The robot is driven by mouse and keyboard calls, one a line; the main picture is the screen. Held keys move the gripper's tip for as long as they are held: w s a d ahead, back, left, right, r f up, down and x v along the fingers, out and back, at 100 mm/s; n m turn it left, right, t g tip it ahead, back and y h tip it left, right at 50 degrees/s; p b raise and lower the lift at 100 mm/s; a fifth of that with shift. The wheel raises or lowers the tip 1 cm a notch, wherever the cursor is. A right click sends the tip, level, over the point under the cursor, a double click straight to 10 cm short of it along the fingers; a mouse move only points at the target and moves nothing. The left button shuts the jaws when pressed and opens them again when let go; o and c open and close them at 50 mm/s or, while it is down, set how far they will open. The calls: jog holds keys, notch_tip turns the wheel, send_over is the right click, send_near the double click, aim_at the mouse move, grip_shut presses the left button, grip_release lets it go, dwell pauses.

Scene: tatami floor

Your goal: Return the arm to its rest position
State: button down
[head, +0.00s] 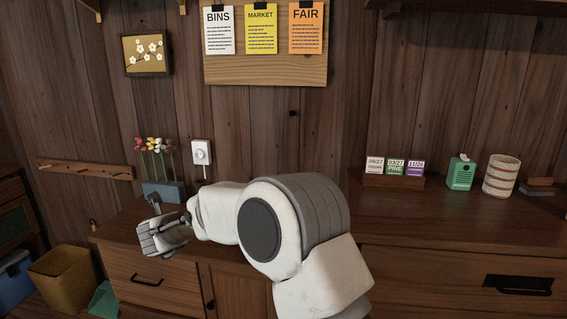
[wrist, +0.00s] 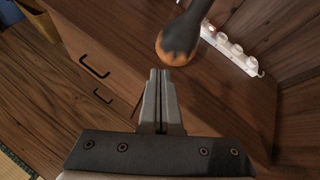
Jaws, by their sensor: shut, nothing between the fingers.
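My arm reaches out to the left over the wooden cabinet top in the head view. My gripper (head: 152,238) is at its end, above the cabinet's front left part and in front of a grey-blue flower pot (head: 172,191). In the wrist view my gripper (wrist: 160,73) has its two fingers together with nothing between them. Just beyond the fingertips in that view is a round orange thing with a dark upper part (wrist: 178,45); I cannot tell whether they touch.
A white strip with knobs (wrist: 232,47) lies along the cabinet's back. A white wall switch (head: 201,152) is behind my arm. A yellow bin (head: 66,277) stands on the floor at left. Cards (head: 395,168), a green box (head: 461,173) and a striped cup (head: 501,175) stand on the right.

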jog(key=s+d+r+n+y, duration=0.1)
jog(key=d+r+n+y, duration=0.3)
jog(key=r+n, duration=0.6)
jog(key=s+d+r+n, duration=0.7)
jog(key=d+r, duration=0.1)
jog(key=d, duration=0.3)
jog(key=s+d+f+n+g+h, duration=0.3)
jog(key=s+d+f+n, duration=0.3)
jog(key=s+d, duration=0.8)
jog(key=s+d+f+n+g+h, duration=0.35)
jog(key=s+d+n, duration=0.35)
jog(key=s+d, duration=0.65)
notch_tip(320, 180, up, 20)
jog(key=p, duration=2)
jog(key=shift+s+t, duration=0.3)
jog(key=shift+t, duration=0.05)
jog(key=shift+a+r, duration=0.1)
